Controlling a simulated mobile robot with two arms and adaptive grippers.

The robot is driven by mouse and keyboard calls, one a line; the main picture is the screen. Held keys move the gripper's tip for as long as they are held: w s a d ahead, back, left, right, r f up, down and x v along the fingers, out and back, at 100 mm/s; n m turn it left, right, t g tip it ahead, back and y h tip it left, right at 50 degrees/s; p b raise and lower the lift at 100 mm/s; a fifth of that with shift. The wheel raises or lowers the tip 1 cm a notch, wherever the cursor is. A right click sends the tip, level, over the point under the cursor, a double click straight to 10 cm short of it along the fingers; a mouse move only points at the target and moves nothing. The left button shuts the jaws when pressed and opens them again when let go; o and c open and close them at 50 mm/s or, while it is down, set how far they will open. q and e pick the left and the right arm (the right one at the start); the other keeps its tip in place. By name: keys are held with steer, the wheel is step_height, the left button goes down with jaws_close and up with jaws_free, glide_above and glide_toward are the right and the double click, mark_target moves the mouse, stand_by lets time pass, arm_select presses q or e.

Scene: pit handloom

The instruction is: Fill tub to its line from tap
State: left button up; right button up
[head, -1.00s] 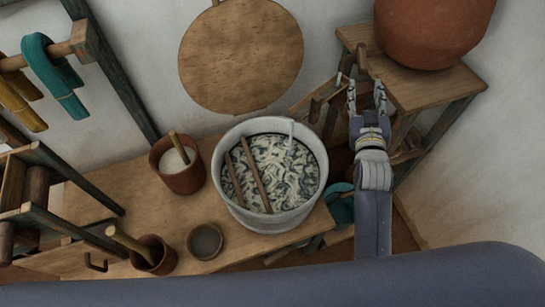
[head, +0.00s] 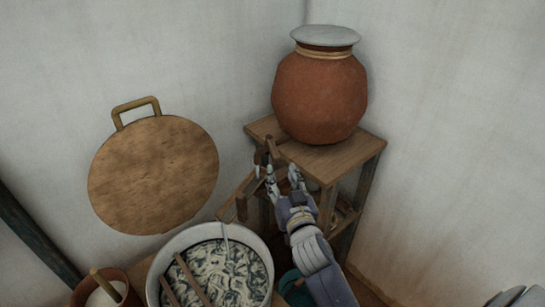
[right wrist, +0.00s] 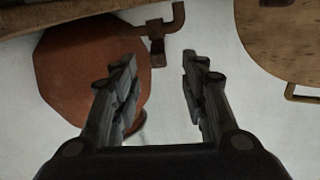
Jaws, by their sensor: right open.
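The tub (head: 167,257) is a pale round vessel at the bottom of the head view. It holds dark liquid with pale swirls, below the rim, and two brown sticks lie across it. A pale strip (head: 226,236) shows at its far inner wall; I cannot make out a fill line. The brown tap (head: 268,150) sticks out from the foot of a clay pot (head: 320,100). My right gripper (head: 283,178) is open and empty, just in front of and below the tap. In the right wrist view the tap (right wrist: 157,38) lies beyond the gap between the fingertips (right wrist: 158,75).
The pot has a pale lid (head: 325,36) and stands on a wooden stand (head: 345,155) in the corner. A round wooden board (head: 153,175) hangs on the wall. A brown cup (head: 125,289) with a stick stands left of the tub.

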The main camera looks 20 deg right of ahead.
mark_target(274, 152)
steer(key=shift+w+d+r+m, duration=0.15)
steer(key=shift+w+r+m, duration=0.1)
steer(key=shift+m, duration=0.35)
steer(key=p+x, duration=0.1)
steer(key=x, duration=0.9)
steer(key=shift+w+d+p, duration=0.1)
steer(key=shift+w+p, duration=0.05)
steer(key=shift+p, duration=0.15)
jaws_close()
